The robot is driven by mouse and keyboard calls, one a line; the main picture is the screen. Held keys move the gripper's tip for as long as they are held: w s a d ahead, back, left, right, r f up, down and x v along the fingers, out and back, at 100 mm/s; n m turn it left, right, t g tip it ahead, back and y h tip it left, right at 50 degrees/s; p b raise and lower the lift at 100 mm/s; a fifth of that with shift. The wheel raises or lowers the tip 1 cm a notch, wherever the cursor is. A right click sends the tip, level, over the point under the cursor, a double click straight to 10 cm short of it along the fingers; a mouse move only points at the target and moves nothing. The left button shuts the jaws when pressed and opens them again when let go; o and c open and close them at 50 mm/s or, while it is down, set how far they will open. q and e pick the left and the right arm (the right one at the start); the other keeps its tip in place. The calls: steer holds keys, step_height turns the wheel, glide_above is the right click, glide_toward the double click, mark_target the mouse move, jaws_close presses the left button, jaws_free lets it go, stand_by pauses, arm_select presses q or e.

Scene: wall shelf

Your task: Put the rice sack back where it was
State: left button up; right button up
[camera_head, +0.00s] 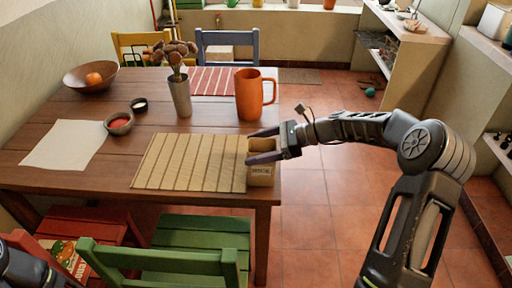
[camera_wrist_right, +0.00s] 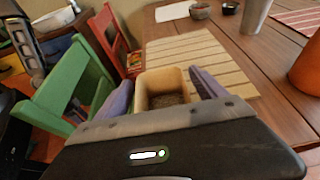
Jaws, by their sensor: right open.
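A tan, box-like open-topped container (camera_head: 261,176) with dark print on its front is at the front right corner of the table, beside the slatted mat. Its inside looks dark brown; I cannot tell whether this is the rice sack. My right gripper (camera_head: 259,147) is open at its upper part. In the right wrist view the container (camera_wrist_right: 163,82) sits between the two fingers of the gripper (camera_wrist_right: 160,88), and contact is unclear. A printed package (camera_head: 68,258) in white, red and green lies on the red chair at the lower left. My left gripper is not in view.
The wooden table (camera_head: 62,180) holds a tan slatted mat (camera_head: 190,162), an orange mug (camera_head: 249,95), a metal vase (camera_head: 180,97), small bowls and a white sheet (camera_head: 65,145). A green chair (camera_head: 190,250) stands at the front.

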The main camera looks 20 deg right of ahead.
steer(key=v, duration=1.2)
stand_by(0.6)
